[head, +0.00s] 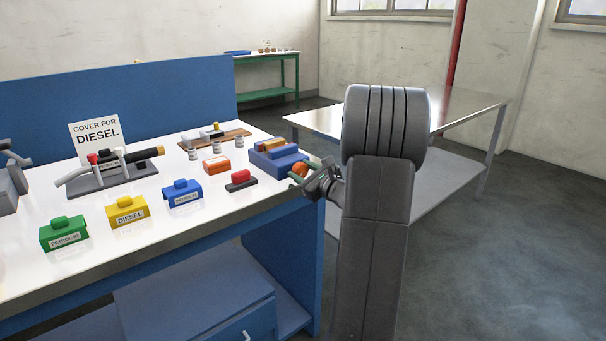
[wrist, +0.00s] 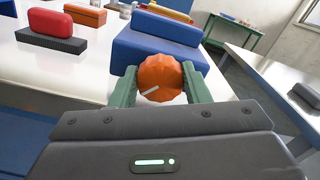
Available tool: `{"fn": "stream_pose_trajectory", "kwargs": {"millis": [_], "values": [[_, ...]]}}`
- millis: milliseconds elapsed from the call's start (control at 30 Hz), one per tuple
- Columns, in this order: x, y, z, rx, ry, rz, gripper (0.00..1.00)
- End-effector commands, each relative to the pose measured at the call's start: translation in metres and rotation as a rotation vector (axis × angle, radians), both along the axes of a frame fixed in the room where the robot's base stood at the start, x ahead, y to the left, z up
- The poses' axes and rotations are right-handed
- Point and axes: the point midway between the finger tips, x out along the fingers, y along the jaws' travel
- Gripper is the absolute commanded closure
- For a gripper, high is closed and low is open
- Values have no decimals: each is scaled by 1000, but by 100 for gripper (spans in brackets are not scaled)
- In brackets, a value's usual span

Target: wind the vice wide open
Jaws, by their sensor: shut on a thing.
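The vice (head: 277,160) is a blue block at the right end of the workbench, with an orange ribbed knob (head: 298,170) on the side towards me. In the wrist view the knob (wrist: 160,78) has a white mark pointing to the lower left, and the blue vice body (wrist: 150,45) stands behind it. My gripper (head: 305,177) has its green fingers on either side of the knob, shut on it; they also show in the wrist view (wrist: 160,85). A yellow-orange piece (head: 270,146) shows at the top of the vice; the jaw gap is hard to make out.
A red block on a dark base (head: 240,180) and an orange box (head: 217,166) lie left of the vice. Blue, yellow and green labelled covers, including the yellow one (head: 127,212), stand further left. A metal table (head: 460,105) stands behind my arm.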

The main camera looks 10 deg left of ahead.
Motion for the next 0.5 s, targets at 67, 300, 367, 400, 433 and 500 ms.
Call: {"fn": "stream_pose_trajectory", "kwargs": {"millis": [67,300,367,400,433,500], "values": [[0,0,0,-1,1,0,52],[0,0,0,1,1,0,36],[0,0,0,1,1,0,36],[0,0,0,1,1,0,36],[0,-1,0,1,1,0,36],[-2,-4,0,0,1,-1,36]]}}
